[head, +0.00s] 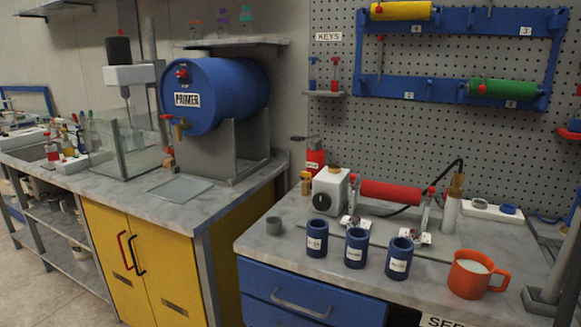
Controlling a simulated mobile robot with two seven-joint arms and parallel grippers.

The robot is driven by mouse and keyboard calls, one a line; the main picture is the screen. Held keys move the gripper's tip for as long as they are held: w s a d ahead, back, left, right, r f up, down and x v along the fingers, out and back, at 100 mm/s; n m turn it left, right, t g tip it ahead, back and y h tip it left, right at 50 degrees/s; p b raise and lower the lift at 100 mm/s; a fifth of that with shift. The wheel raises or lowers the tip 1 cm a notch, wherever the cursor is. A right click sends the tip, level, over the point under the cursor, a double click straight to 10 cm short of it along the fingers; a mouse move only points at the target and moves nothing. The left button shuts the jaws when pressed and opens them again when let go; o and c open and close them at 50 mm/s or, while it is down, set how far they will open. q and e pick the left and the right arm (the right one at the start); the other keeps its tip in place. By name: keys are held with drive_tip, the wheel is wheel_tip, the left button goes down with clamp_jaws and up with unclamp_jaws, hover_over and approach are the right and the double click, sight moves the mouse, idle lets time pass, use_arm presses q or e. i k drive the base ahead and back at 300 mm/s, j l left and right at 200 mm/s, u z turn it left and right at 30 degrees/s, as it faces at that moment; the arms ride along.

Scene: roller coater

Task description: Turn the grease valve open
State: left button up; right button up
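No part marked as a grease valve can be made out. A brass-coloured fitting (457,183) tops a white upright cylinder (450,214) on the right bench, with a black hose curving from it. A small yellow-brass piece (306,182) stands beside the white box (330,191) with a black knob. A red container (316,161) with a grey top stands behind that box. A tap with a red handle (168,117) sits on the front of the blue PRIMER drum (228,95). I cannot tell which is the grease valve. Neither gripper is in view.
The right bench (285,245) holds a red roller (391,193) on a stand, blue labelled cups (355,247) along the front, and an orange mug (468,273). A blue rack (450,92) with rollers hangs on the pegboard. A gap separates the two benches.

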sight(305, 174)
drive_tip(key=i+j, duration=0.15)
drive_tip(key=j, duration=0.2)
drive_tip(key=i+j, duration=0.15)
drive_tip(key=j, duration=0.2)
drive_tip(key=i+j, duration=0.15)
drive_tip(key=j, duration=0.2)
drive_tip(key=i+j, duration=0.2)
drive_tip(key=j, duration=0.15)
drive_tip(key=i+j, duration=0.15)
drive_tip(key=j, duration=0.25)
